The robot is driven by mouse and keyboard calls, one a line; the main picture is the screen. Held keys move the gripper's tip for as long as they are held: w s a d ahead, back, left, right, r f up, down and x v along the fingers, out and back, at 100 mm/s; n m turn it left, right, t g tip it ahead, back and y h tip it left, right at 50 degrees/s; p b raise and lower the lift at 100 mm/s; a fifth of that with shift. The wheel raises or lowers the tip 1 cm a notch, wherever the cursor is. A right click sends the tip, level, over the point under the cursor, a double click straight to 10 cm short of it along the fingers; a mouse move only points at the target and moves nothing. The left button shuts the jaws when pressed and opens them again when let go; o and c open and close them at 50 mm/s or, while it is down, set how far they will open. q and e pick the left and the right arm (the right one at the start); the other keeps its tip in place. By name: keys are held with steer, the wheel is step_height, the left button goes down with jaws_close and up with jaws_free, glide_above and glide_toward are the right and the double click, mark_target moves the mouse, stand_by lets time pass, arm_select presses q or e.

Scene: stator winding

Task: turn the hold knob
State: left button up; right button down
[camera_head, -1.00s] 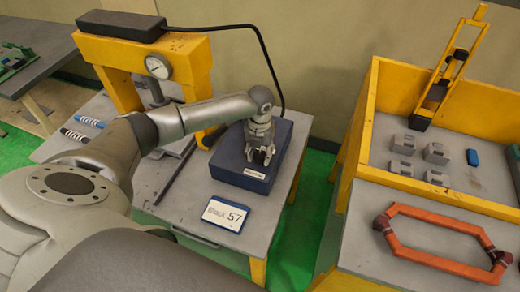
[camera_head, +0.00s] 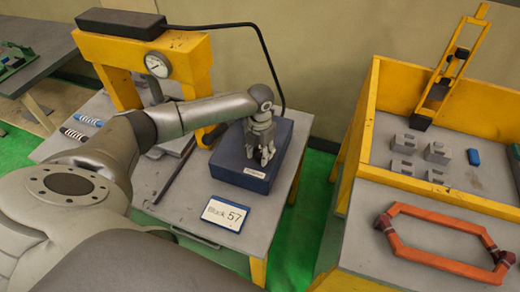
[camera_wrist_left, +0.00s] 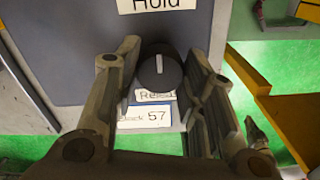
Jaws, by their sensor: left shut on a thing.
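The hold knob (camera_wrist_left: 160,82) is round and dark with a pale pointer line, which stands nearly upright towards the "Hold" label (camera_wrist_left: 165,4) in the left wrist view. A second label (camera_wrist_left: 155,97), partly hidden, sits on the other side of the knob. The knob is on the dark blue box (camera_head: 230,168) on the table. My left gripper (camera_head: 263,157) is over the front of this box, its fingers on either side of the knob and shut on it. In the head view the gripper hides the knob. My right gripper is not in view.
A "Block 57" card (camera_head: 225,213) lies in front of the box. A yellow press with a gauge (camera_head: 157,64) stands behind left, with a black cable arching over the box. A yellow-walled bench (camera_head: 430,185) with grey blocks and an orange coil (camera_head: 430,258) is on the right.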

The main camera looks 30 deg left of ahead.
mark_target(260, 154)
arm_select(q)
steer(key=o, duration=1)
step_height(260, 154, up, 12)
steer(key=shift+s, duration=0.1)
stand_by(0.5)
